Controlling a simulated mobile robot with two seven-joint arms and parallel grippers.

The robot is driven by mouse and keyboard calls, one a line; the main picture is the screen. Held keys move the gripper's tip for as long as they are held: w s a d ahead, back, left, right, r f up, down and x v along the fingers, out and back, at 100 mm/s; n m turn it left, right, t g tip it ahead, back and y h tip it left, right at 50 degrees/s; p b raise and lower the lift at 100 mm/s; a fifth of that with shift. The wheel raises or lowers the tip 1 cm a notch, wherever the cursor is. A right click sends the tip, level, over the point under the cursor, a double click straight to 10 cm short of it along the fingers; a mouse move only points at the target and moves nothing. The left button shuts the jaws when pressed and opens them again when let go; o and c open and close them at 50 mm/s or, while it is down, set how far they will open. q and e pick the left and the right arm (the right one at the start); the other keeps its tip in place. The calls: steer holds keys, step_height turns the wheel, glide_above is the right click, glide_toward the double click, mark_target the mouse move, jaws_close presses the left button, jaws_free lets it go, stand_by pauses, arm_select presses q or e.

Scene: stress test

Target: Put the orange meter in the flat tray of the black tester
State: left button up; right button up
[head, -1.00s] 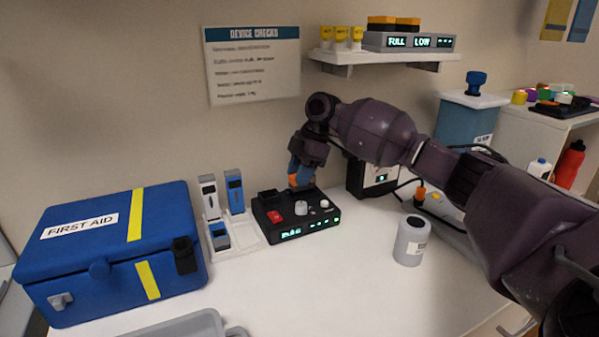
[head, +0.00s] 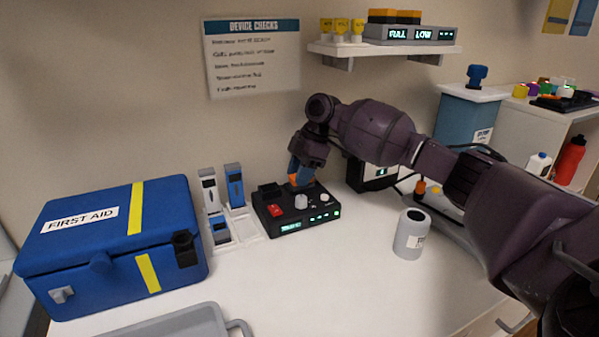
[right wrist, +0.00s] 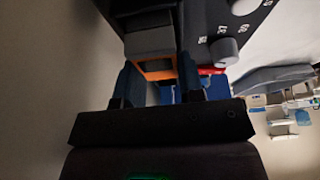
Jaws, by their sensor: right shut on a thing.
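The black tester (head: 290,227) stands on the white counter, with a red button, a grey knob and a lit green display on its top and front. The orange meter (head: 295,180) shows as a small orange patch at my right gripper (head: 302,173), above the back right part of the tester. In the right wrist view the meter (right wrist: 158,72) sits between the two blue fingers, which are shut on it, close to the tester (right wrist: 230,22). The flat tray and any contact with it are hidden. My left gripper is out of view.
A blue first aid box (head: 110,247) and a white stand with blue and grey devices (head: 234,184) are left of the tester. A grey cylinder (head: 410,236) stands to the right. A grey tray (head: 180,325) lies at the front. The middle counter is clear.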

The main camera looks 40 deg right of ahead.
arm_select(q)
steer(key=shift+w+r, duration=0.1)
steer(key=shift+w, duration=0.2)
